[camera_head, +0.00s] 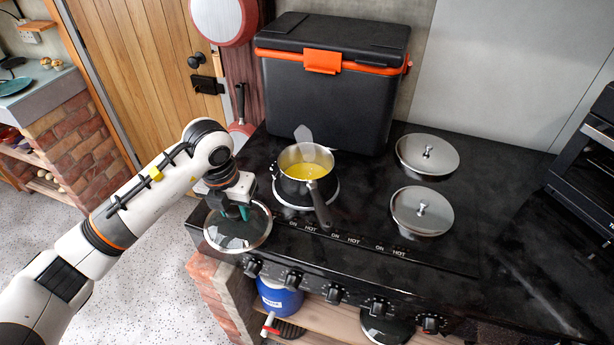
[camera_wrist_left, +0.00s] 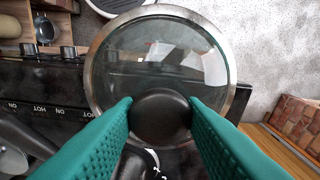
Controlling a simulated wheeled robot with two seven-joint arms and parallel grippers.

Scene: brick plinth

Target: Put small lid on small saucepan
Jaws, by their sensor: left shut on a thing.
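The small saucepan (camera_head: 294,188) sits on the left front burner of the black stove, with yellow contents inside. Its dark handle (camera_head: 320,206) points toward the front edge, and a pale utensil end (camera_head: 304,135) rises at its far rim. My left gripper (camera_head: 243,211) is shut on the black knob of the glass lid (camera_head: 236,236). The lid is at the left front of the stove, left of the saucepan and apart from it. In the left wrist view the green fingers clasp the knob (camera_wrist_left: 160,117), and the lid's glass (camera_wrist_left: 165,60) and metal rim lie beyond. My right gripper is out of view.
Two steel burner covers (camera_head: 427,154) (camera_head: 421,211) lie on the right of the stove. A black cooler box (camera_head: 325,105) with orange trim stands behind the saucepan. Stove knobs (camera_head: 335,293) line the front edge. A dark oven (camera_head: 590,155) stands at the far right.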

